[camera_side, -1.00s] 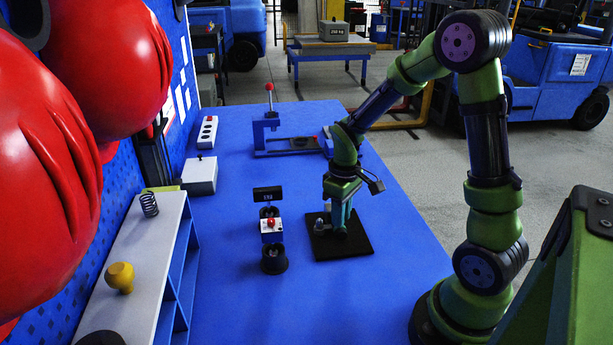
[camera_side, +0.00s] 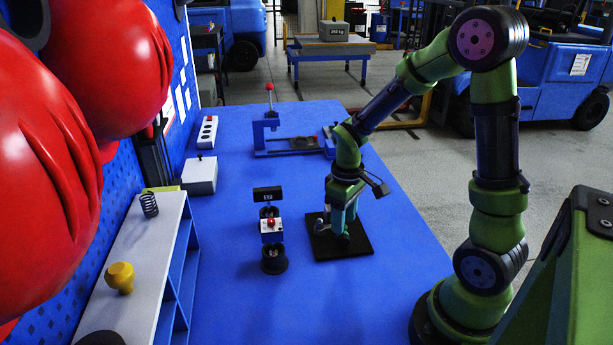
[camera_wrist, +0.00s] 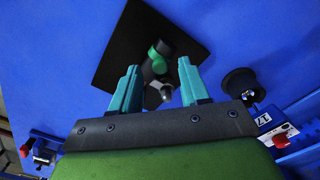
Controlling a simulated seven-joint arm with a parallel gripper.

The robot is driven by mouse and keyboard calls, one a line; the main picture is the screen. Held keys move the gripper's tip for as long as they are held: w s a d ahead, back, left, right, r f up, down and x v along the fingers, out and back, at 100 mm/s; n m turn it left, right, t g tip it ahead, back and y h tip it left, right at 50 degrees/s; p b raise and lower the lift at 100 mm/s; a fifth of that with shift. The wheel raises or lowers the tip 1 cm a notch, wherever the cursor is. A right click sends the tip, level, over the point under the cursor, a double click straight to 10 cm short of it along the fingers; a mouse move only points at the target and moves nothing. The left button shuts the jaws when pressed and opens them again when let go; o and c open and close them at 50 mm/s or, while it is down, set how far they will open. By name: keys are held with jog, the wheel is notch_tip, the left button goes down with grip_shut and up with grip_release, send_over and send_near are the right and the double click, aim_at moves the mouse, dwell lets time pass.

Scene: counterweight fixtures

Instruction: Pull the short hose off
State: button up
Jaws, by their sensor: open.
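A black square plate (camera_side: 358,248) lies on the blue table under my gripper. In the wrist view, the plate (camera_wrist: 120,50) carries a small fitting with a green round part (camera_wrist: 157,54) and a grey metal part (camera_wrist: 166,92). I cannot tell for sure which part of it is the short hose. My gripper (camera_wrist: 158,66) is open, its two teal fingers apart on either side of the fitting in this view, with no clear contact. In the side view, my gripper (camera_side: 340,230) points down just over the plate and hides most of the fitting.
A small post with a display and a red-knobbed white box (camera_side: 271,226) stands left of the plate. A blue lever press (camera_side: 272,135) stands behind. A white shelf (camera_side: 140,255) with a spring and yellow knob is at the left. The table's right side is clear.

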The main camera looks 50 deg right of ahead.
notch_tip(320, 180, up, 16)
dwell(0.3)
jog(key=s+a+r+m+t+y, duration=0.1)
jog(key=s+a+m+t, duration=0.1)
jog(key=a, duration=0.4)
jog(key=s+a+m+t+y, duration=0.1)
jog(key=s+a+m+t, duration=0.1)
jog(key=s+a+t, duration=0.2)
jog(key=shift+s+a+r+t, duration=0.25)
jog(key=shift+a+r+t, duration=0.25)
jog(key=shift+a, duration=0.55)
jog(key=shift+f, duration=0.1)
dwell(0.4)
